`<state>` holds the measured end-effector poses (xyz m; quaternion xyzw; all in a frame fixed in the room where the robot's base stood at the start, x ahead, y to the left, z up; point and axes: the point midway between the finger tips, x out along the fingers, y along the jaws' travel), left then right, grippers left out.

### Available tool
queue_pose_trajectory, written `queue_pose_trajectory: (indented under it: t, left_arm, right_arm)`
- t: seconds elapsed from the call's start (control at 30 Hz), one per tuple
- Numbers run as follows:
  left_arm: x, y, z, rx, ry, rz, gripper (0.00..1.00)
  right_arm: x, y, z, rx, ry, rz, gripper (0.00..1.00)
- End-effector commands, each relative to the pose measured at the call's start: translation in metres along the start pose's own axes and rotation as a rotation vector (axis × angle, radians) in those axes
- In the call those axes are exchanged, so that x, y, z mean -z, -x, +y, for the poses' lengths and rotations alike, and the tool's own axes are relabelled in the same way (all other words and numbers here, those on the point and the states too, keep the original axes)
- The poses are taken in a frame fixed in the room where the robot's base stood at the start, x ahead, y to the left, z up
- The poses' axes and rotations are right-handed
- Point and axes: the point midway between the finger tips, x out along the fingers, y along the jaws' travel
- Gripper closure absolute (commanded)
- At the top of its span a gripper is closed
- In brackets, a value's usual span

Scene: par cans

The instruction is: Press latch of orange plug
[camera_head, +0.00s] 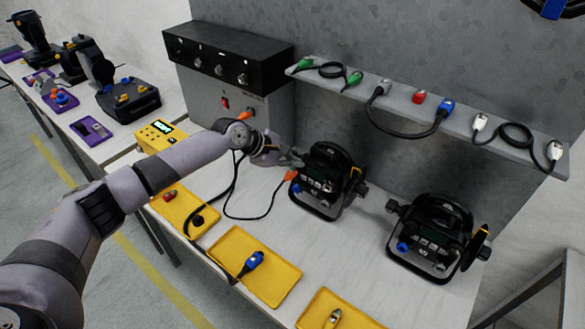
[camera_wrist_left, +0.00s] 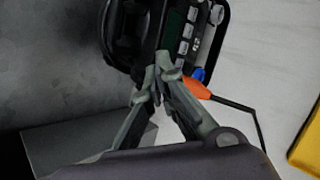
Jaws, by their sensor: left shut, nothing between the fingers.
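The orange plug (camera_head: 291,175) sits at the left side of the nearer-left black par can (camera_head: 325,185), with a black cable running from it. It also shows in the wrist view (camera_wrist_left: 196,88), just right of my fingers, beside a blue connector (camera_wrist_left: 198,74). My left gripper (camera_head: 296,158) is shut and empty, at the par can's left edge just above the plug. In the wrist view its fingertips (camera_wrist_left: 163,68) meet in front of the par can's side. I cannot tell whether they touch the can or the plug. The plug's latch is too small to make out. My right gripper is not in view.
A second par can (camera_head: 437,240) stands to the right. Yellow trays (camera_head: 280,290) with plugs line the table's front edge. Another orange plug (camera_head: 245,116) is at the grey power box. A shelf (camera_head: 510,150) with cables hangs behind. Bare table lies between the cans and trays.

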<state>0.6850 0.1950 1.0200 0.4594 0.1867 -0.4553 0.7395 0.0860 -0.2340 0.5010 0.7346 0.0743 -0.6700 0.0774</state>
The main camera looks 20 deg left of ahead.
Motion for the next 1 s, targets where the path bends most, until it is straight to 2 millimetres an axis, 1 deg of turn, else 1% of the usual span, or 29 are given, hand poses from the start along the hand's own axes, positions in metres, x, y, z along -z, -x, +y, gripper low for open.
queue_pose_trajectory:
  t: [1.0]
  left_arm:
    - [0.0042, -0.0059, -0.0042, -0.001, -0.001, 0.000, 1.00]
  right_arm:
    - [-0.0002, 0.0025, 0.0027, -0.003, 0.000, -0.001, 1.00]
